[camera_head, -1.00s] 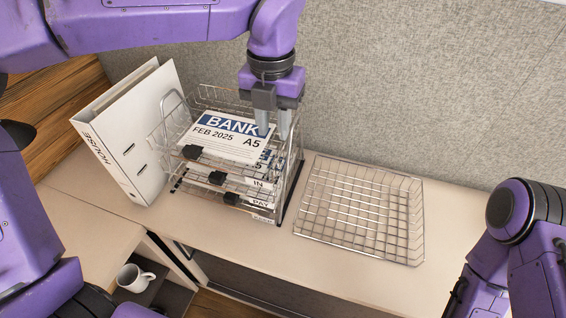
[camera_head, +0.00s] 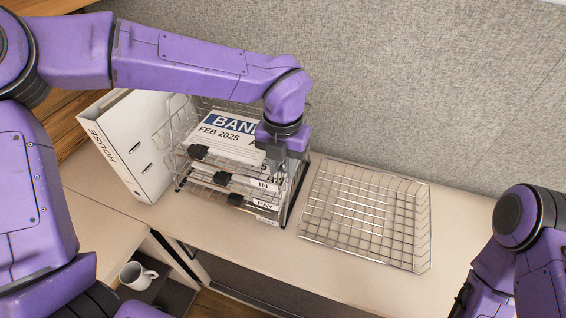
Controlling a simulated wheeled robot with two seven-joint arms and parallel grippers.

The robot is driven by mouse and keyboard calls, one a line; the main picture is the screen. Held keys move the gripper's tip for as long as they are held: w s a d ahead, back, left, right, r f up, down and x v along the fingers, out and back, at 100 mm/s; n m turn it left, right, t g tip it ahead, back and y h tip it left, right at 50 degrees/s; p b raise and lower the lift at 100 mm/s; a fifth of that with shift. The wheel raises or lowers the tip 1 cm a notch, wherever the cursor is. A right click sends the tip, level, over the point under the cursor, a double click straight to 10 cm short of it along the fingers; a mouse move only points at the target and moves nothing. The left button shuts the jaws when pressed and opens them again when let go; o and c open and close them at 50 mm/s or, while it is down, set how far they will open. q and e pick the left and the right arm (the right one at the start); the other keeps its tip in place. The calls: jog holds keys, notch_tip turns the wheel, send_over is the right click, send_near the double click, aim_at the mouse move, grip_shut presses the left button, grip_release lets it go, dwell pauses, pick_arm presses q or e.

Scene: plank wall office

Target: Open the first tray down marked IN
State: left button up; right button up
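A wire tray stack (camera_head: 181,165) stands on the desk against the partition. Its top tray holds a paper headed BANK, FEB 2025 (camera_head: 215,135). Below it, a tray front carries a white IN label (camera_head: 264,185). A PAY label (camera_head: 265,206) sits lower, with another small label at the bottom.
A white HOUSE binder (camera_head: 122,150) stands left of the stack. An empty wire basket (camera_head: 416,262) lies on the desk to the right. A white mug (camera_head: 136,276) sits on a lower shelf. The desk front right of the stack is clear.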

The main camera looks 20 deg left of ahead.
pick_arm(q)
grip_shut()
dwell(1.3)
